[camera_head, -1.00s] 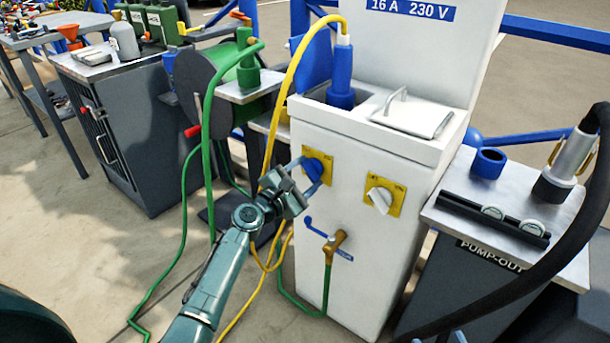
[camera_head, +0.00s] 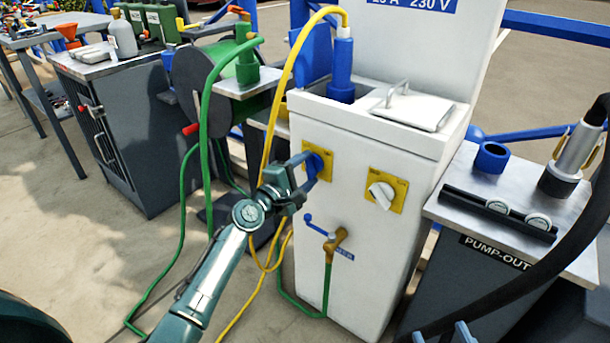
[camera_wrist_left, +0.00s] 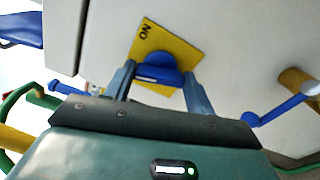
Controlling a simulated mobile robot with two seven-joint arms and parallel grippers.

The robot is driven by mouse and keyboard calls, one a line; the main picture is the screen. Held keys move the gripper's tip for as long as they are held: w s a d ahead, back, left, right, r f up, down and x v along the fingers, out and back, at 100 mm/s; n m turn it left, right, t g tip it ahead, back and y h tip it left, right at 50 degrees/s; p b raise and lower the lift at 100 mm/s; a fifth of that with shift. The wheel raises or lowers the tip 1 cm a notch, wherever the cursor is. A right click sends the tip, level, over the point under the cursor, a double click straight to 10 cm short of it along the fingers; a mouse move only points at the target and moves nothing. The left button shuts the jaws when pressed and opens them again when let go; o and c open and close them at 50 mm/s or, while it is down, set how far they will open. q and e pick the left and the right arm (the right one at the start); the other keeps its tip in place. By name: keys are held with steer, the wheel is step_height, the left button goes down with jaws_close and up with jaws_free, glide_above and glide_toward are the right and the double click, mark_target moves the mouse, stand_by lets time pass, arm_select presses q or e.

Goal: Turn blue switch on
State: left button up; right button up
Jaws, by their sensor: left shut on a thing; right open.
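The blue switch (camera_head: 316,163) sits on a yellow plate on the front of the white pedestal (camera_head: 350,250). My left gripper (camera_head: 304,172) reaches it from the lower left and is shut on its knob. In the left wrist view the blue knob (camera_wrist_left: 158,73) lies between the two fingers, and the yellow plate (camera_wrist_left: 150,43) behind it shows the word ON. The knob's exact angle is hard to tell in the head view. My right gripper (camera_head: 447,335) shows only its fingertips at the bottom edge, apart and empty.
A white switch (camera_head: 382,195) on a yellow plate is to the right. A brass tap with a blue lever (camera_head: 316,225) sits below. A yellow cable (camera_head: 288,85) and a green hose (camera_head: 206,125) hang close to the left arm. A pump-out stand (camera_head: 520,215) is at the right.

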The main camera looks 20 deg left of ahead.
arm_select(q)
steer(key=m, duration=0.2)
steer(key=m+b, duration=0.1)
steer(key=shift+f+m, duration=0.2)
steer(key=shift+m, duration=0.2)
steer(key=m, duration=0.2)
steer(key=shift+m+b, duration=0.3)
steer(key=m, duration=0.4)
steer(key=shift+a+m, duration=0.1)
steer(key=shift+m, duration=0.7)
arm_select(e)
steer(key=shift+s+a+n+t+y, duration=0.15)
steer(key=shift+a+n+t+y, duration=0.25)
steer(key=shift+t+y, duration=0.15)
arm_select(q)
steer(key=o, duration=1)
